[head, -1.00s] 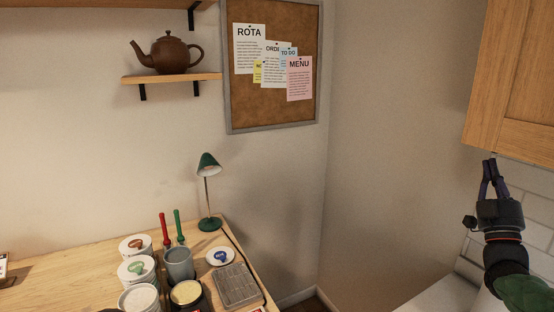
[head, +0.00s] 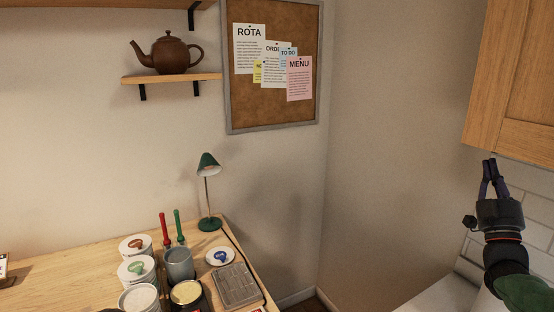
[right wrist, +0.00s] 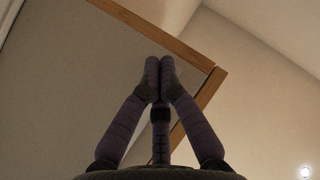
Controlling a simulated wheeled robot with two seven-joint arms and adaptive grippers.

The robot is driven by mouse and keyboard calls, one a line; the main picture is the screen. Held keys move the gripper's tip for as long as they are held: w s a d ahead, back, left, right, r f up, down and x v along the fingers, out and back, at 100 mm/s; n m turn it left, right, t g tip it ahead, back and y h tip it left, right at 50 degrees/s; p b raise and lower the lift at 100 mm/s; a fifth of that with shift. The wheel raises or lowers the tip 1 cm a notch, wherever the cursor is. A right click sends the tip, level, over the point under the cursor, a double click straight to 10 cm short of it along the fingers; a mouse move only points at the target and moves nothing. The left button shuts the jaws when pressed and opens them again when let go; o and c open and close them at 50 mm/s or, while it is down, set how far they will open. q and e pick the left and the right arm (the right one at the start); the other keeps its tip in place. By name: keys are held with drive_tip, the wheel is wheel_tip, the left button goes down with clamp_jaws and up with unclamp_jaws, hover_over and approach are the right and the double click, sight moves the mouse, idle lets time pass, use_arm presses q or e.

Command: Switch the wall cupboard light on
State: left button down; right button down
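The wooden wall cupboard (head: 487,125) hangs at the upper right of the head view, and its underside also shows in the right wrist view (right wrist: 60,85) with a wooden edge. My right gripper (head: 490,163) points up just below the cupboard's lower edge. In the right wrist view its purple fingertips (right wrist: 160,64) are together. A small thin bit shows above the tips in the head view, too small to make out. I see no clear switch or cord between the fingers and no lit cupboard lamp. My left gripper is out of view.
A wooden table at lower left bears a green lamp (head: 208,190), tubs (head: 137,269), a grey cup (head: 179,264) and a grey block (head: 237,284). A teapot (head: 168,53) stands on a shelf. A corkboard (head: 272,105) hangs nearby. White tiles (head: 538,208) line the right wall.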

drive_tip(key=shift+r, duration=0.15)
drive_tip(key=shift+r+b, duration=0.3)
drive_tip(key=shift+b, duration=0.05)
drive_tip(key=shift+r, duration=0.2)
idle(0.6)
drive_tip(key=shift+f+b, duration=0.65)
drive_tip(key=shift+b, duration=0.4)
wheel_tip(320, 180, down, 6)
drive_tip(key=b, duration=0.7)
